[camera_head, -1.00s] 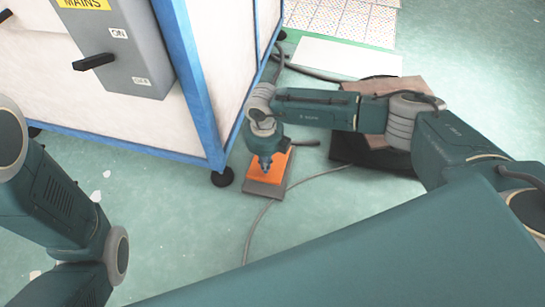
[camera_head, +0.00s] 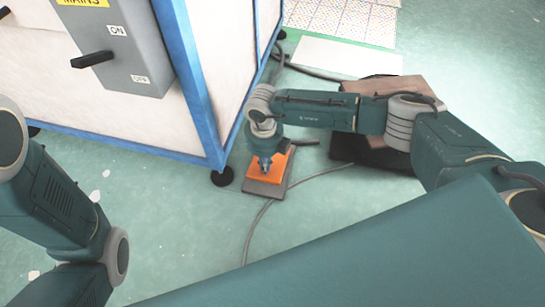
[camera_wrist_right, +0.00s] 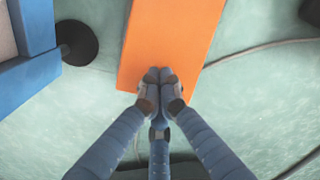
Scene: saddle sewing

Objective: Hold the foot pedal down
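The foot pedal has an orange top plate (camera_head: 283,164) on a grey-brown base (camera_head: 265,189). It lies on the floor beside the corner of the blue-framed cabinet. My right gripper (camera_head: 265,165) points down onto the orange plate in the head view. In the right wrist view its fingertips (camera_wrist_right: 159,76) are together at the near edge of the orange plate (camera_wrist_right: 172,35), with nothing seen between them. They look to touch the plate, but I cannot tell how hard they press. My left arm comes in at the left edge of the head view; its gripper is out of the picture.
The cabinet (camera_head: 215,60) with a mains switch box (camera_head: 125,50) stands left of the pedal, on a black foot (camera_head: 222,177). A cable (camera_head: 262,215) runs over the floor past the pedal. A brown and black object (camera_head: 365,150) lies under my right arm.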

